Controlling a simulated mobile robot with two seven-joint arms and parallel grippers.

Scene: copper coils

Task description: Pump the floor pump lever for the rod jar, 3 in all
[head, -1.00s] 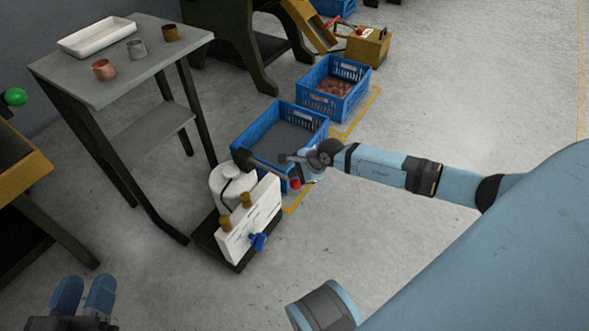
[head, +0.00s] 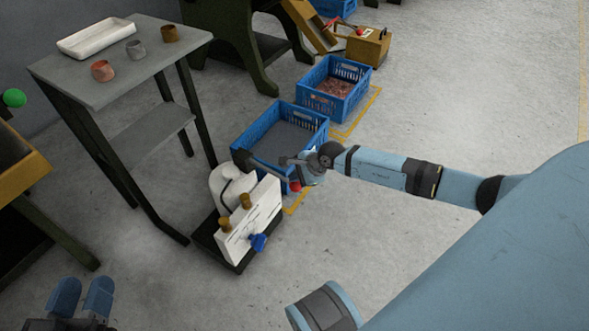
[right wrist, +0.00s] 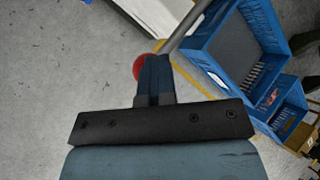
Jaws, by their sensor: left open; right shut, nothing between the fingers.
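The floor pump (head: 248,222) is a white body on a dark base plate, with brass fittings and a blue knob on its front. Its dark lever (head: 262,164) runs from the pump's top to the right, toward my right gripper (head: 290,172). In the right wrist view, the shut fingers (right wrist: 154,75) cover part of a red ball grip (right wrist: 141,67), and the grey lever rod (right wrist: 185,25) runs up from there. Whether the fingers touch the grip I cannot tell. My left gripper (head: 82,297) is open and empty at the bottom left. I cannot tell which thing is the rod jar.
A blue crate (head: 318,127) stands right behind the lever, and another blue crate (head: 345,112) with copper pieces lies beyond it. A grey table (head: 125,75) holds a white tray (head: 97,36) and small metal cups. The floor at the front right is clear.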

